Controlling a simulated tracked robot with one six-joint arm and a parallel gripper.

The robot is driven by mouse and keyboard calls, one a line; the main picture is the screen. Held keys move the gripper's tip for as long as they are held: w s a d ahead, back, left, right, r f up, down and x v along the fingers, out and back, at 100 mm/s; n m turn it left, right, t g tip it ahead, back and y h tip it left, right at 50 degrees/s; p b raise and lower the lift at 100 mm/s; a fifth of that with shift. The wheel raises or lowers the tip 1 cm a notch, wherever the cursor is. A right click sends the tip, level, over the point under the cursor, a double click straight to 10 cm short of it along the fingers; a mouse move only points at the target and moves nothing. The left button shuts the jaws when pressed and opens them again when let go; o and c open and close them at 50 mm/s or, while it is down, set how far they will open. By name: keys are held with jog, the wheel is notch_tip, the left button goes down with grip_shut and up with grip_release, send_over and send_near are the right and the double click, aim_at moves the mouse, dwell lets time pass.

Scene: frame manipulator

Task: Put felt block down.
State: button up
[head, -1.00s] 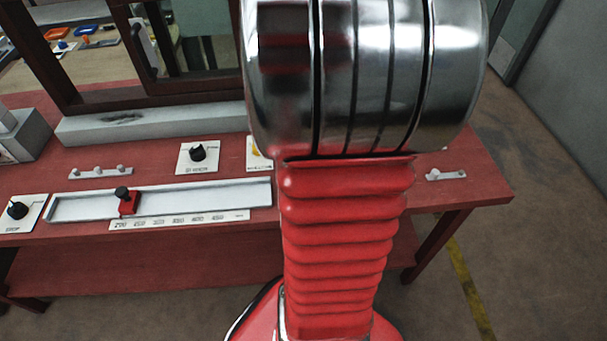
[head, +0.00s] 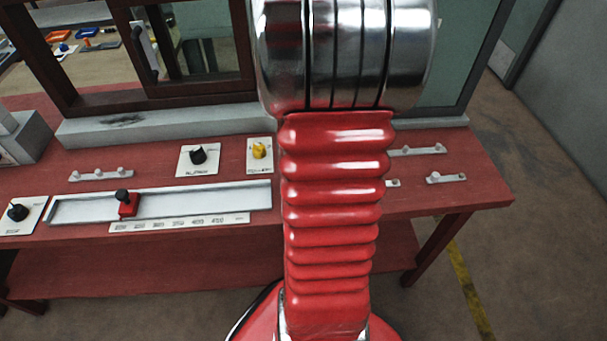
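No felt block can be made out in the head view. My gripper is not in view either. My own red ribbed arm and its shiny metal joint fill the middle of the picture and hide part of the bench and the window frame behind it.
A red bench (head: 230,160) carries a white slide rail with a red slider (head: 128,205), black knobs (head: 198,155) and a yellow knob (head: 259,150). A dark framed window (head: 150,95) stands behind on a grey sill (head: 160,124). Floor at the right is clear.

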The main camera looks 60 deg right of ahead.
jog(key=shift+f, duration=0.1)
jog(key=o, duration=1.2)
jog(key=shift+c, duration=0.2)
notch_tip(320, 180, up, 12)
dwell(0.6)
